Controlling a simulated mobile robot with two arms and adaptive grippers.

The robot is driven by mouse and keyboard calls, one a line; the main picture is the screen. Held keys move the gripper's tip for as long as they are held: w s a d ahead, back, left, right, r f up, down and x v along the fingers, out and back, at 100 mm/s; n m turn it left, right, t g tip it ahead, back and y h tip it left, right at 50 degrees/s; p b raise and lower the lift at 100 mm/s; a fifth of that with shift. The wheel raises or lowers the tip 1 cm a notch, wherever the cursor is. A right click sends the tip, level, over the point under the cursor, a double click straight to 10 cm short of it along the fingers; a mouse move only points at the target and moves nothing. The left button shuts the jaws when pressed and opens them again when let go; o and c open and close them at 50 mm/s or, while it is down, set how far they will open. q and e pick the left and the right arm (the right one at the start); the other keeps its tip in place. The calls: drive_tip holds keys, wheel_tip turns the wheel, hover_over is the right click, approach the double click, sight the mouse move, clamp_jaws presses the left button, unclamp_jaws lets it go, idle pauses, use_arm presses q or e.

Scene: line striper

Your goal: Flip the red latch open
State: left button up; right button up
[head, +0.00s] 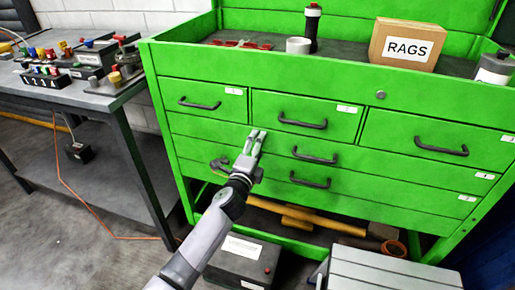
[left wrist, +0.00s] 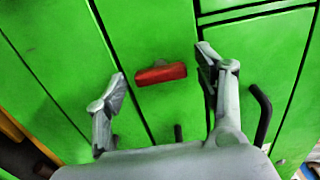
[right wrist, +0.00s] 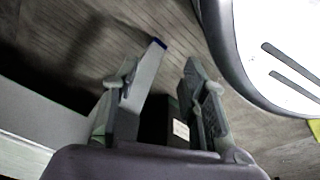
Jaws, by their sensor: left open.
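The red latch (left wrist: 161,73) is a short red bar on a green drawer front of the cabinet, in the left wrist view. It lies between the two spread fingers of my left gripper (head: 257,136), which is open. I cannot tell whether the fingers touch the drawer front; none touches the latch in the picture. In the head view my left gripper is in front of the green cabinet (head: 178,128), below the upper drawers, and the latch cannot be made out there.
Black drawer handles (head: 302,121) stick out near my left gripper. A workbench (head: 98,98) with switches and small parts stands at the left. A black box (head: 240,265) and a grey box (head: 385,270) sit in front of the cabinet. A RAGS box (head: 406,47) is on top.

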use_arm(q)
drive_tip(key=v, duration=1.2)
idle(0.4)
